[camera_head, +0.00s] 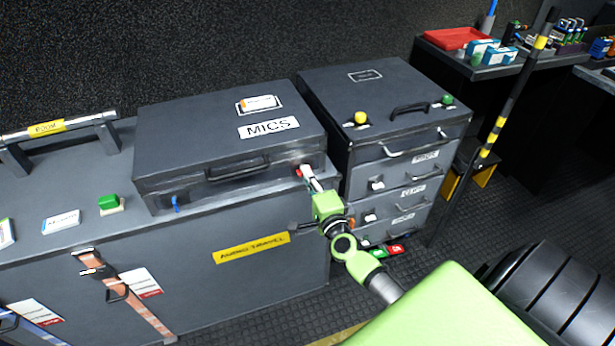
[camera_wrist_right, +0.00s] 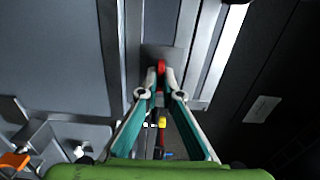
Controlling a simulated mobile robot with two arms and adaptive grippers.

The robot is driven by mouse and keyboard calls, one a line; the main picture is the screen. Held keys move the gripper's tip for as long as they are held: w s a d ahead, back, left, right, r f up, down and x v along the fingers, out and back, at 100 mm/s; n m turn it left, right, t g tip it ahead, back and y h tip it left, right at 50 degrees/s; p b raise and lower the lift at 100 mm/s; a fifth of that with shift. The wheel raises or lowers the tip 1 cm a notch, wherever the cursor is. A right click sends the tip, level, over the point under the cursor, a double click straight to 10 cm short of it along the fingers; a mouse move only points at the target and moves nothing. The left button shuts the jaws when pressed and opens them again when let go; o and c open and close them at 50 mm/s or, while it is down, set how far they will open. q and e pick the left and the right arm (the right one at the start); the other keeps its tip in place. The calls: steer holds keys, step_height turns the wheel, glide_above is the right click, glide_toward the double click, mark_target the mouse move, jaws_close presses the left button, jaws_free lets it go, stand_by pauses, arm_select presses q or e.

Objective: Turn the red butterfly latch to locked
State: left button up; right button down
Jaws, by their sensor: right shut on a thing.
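The red butterfly latch (camera_head: 298,171) is on the front right of the dark grey case (camera_head: 230,120) labelled MICS. My right gripper (camera_head: 305,172) is at the latch and mostly covers it in the head view. In the right wrist view the fingertips of my right gripper (camera_wrist_right: 160,72) are shut on the red latch (camera_wrist_right: 161,66), which shows as a small red piece between them. How far the latch is turned cannot be told. A blue latch (camera_head: 176,204) sits on the front left of the same case. My left gripper is not in view.
The MICS case stands on a large grey trunk (camera_head: 270,280) with an orange strap (camera_head: 130,300). A dark drawer cabinet (camera_head: 385,120) stands close to the right of my gripper. A black and yellow pole (camera_head: 495,125) stands farther right.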

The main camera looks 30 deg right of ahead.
steer(key=shift+w+d+r+m, duration=0.1)
steer(key=shift+d+r+m, duration=0.1)
steer(key=shift+r+m, duration=0.15)
steer(key=c, duration=2.2)
jaws_free()
steer(key=shift+c, duration=0.2)
steer(key=shift+f, duration=0.15)
steer(key=shift+f, duration=0.1)
steer(key=v, duration=1.2)
steer(key=shift+a, duration=0.15)
